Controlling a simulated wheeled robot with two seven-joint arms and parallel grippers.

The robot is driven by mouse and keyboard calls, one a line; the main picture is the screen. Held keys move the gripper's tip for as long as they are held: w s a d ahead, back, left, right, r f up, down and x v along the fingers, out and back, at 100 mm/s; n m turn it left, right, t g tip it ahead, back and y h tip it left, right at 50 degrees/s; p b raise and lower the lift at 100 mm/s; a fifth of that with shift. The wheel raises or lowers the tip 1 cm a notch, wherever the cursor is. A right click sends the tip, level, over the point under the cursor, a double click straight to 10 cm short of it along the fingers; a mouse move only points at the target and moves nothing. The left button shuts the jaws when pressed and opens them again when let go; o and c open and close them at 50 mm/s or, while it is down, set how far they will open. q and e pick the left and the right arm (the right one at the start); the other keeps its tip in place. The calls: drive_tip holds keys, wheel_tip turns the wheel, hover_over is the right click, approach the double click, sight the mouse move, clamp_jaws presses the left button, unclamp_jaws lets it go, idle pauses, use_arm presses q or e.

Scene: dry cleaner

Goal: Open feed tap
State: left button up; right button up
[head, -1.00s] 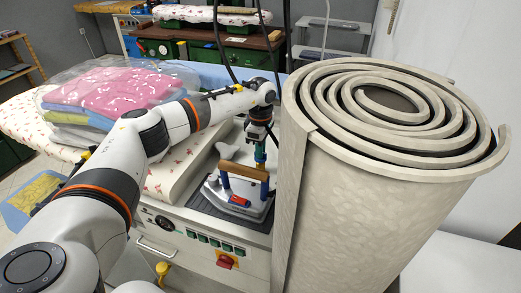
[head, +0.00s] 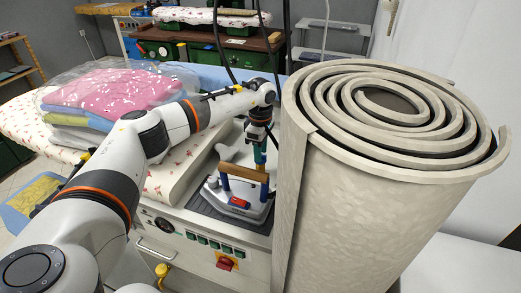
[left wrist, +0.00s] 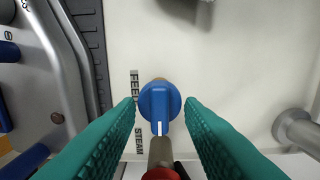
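The feed tap is a round blue knob (left wrist: 159,103) with a raised grip and a white mark, on a pale panel beside the label FEED. The white mark points to the bottom of the left wrist view. My left gripper (left wrist: 160,104) is open, with one teal finger on each side of the knob and small visible gaps. In the head view the left gripper (head: 261,150) points down behind the iron, and the knob cannot be made out there. My right gripper is in neither view.
An iron (head: 238,196) with a wooden handle rests on a dark mat just in front of my left gripper. A large rolled beige pad (head: 375,200) stands close on the right. Bagged folded laundry (head: 115,85) lies at left. A brown and red fitting (left wrist: 160,155) is below the knob.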

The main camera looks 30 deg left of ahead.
use_arm(q)
wheel_tip(320, 180, up, 12)
drive_tip(key=b, duration=0.1)
drive_tip(key=shift+b, duration=0.3)
drive_tip(key=shift+s+f, duration=0.1)
drive_tip(key=shift+f, duration=0.1)
